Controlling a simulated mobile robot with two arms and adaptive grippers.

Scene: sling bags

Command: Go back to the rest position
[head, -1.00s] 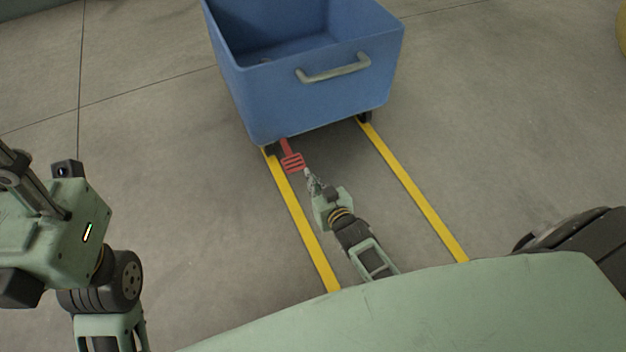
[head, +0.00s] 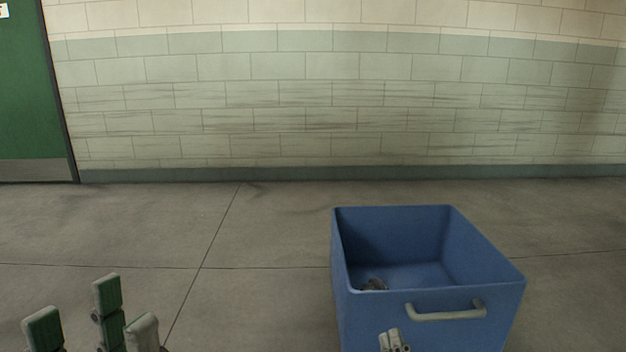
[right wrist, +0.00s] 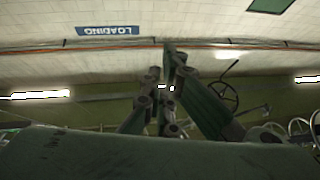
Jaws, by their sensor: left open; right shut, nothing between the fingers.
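My left gripper (head: 92,312) is at the lower left of the head view. Its green-padded fingers point up and stand apart, with nothing between them. My right gripper (head: 393,340) shows only its fingertips at the bottom edge, in front of the blue bin (head: 500,310) and left of its handle. In the right wrist view the right gripper's fingers (right wrist: 167,75) come together, shut and empty. The rest of both arms is outside the head view.
A block wall (head: 300,100) and a green door (head: 25,90) stand behind.

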